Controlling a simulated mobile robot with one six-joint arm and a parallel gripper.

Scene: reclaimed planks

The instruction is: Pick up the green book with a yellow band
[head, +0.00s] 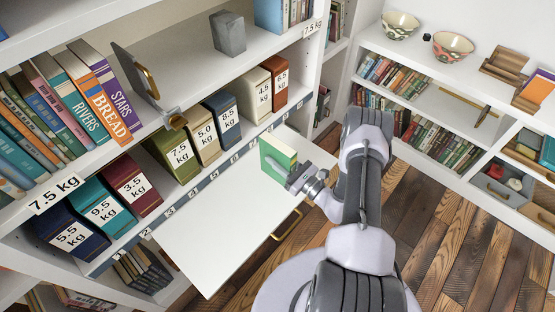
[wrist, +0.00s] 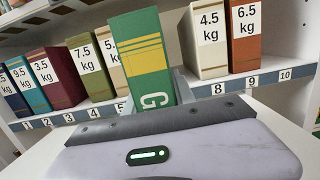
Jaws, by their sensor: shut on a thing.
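The green book with yellow bands (head: 277,155) stands upright above the white pull-out board (head: 222,218) in the head view. Its green spine with a yellow band and a large letter G faces the camera in the wrist view (wrist: 144,65). My gripper (head: 297,178) is shut on the green book, holding it from the right side in the head view. The fingertips are mostly hidden by the book and the gripper body. I cannot tell whether the book's bottom touches the board.
Behind the board, a numbered shelf holds several weight-labelled books, such as a cream 4.5 kg one (head: 257,95) and a red 6.5 kg one (head: 274,82). A bookend (head: 142,75) stands on the upper shelf. The board's left part is clear.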

